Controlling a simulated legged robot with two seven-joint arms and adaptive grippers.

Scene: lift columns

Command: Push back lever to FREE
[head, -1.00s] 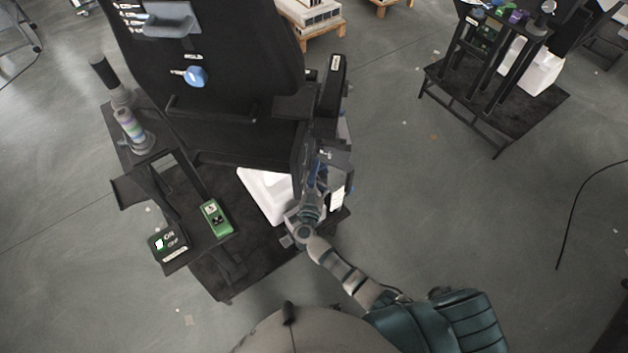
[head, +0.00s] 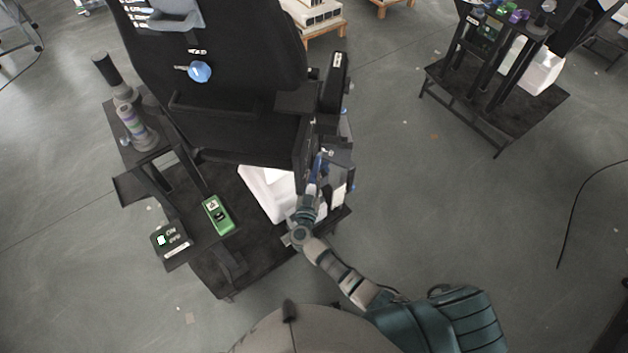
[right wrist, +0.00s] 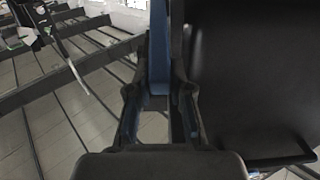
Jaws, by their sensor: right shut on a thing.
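A narrow blue bar, seemingly the back lever (head: 317,166), stands at the right side of the black chair-like station (head: 235,100). My right gripper (head: 312,186) is at this bar, low beside the black upright. In the right wrist view my right gripper (right wrist: 158,95) has its two fingers on either side of the blue lever (right wrist: 158,45), shut on it. The lever's lower end is hidden between the fingers, and I cannot read a FREE mark. My left gripper is not in view.
A black panel (right wrist: 255,75) stands close on the right in the right wrist view. A green box (head: 217,215) and a black labelled box (head: 171,243) sit on the station's left arm. Another station (head: 495,90) stands at the far right. Open floor (head: 450,200) lies between.

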